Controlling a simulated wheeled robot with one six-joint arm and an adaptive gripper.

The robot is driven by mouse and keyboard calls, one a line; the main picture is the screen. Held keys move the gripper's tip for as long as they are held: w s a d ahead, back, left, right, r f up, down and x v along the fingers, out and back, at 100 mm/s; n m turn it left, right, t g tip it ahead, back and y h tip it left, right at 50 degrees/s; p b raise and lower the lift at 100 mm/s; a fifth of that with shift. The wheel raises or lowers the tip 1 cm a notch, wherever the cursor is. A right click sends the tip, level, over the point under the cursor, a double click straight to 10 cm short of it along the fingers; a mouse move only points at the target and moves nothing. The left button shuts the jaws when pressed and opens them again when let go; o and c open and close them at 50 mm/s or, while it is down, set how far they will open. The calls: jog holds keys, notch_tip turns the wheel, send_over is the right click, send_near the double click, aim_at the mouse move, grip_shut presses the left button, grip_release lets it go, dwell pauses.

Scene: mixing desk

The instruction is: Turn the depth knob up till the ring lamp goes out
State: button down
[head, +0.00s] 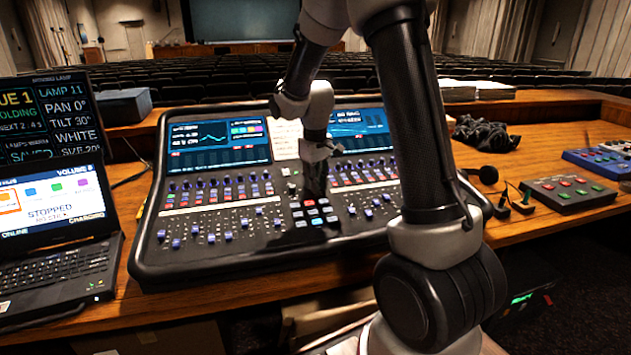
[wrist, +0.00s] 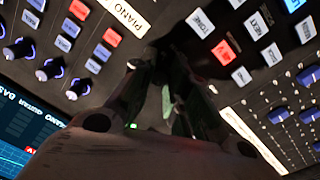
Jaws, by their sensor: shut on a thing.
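The mixing desk (head: 262,215) stands on the wooden table, with knobs, faders and two lit screens. My gripper (head: 315,185) points down at the desk's middle strip, above the lit buttons. In the wrist view, my gripper (wrist: 168,108) has its dark fingers close together against the panel, shut on what I take to be the depth knob. The fingers hide that knob, and I cannot read its label or see how far it is turned. A small green light (wrist: 133,126) shows beside the fingers. I cannot make out a ring lamp around the knob.
Blue-capped knobs (wrist: 50,70) and lit buttons (wrist: 223,51) lie close around my gripper. A laptop (head: 55,215) stands to the left. A dark cloth (head: 487,133), headphones and a small button box (head: 568,192) lie to the right.

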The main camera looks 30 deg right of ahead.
jog(key=c, duration=1.3)
grip_release()
jog(key=shift+c, duration=0.2)
notch_tip(320, 180, up, 12)
jog(key=s, duration=0.1)
jog(key=shift+s+a, duration=0.15)
jog(key=shift+a, duration=0.25)
jog(key=s+r+m+t, duration=0.1)
jog(key=s+r, duration=0.1)
jog(key=s, duration=1.2)
jog(key=s+r+m+t, duration=0.2)
jog(key=s, duration=1.2)
jog(key=shift+d+r+y, duration=0.25)
jog(key=shift+y, duration=0.15)
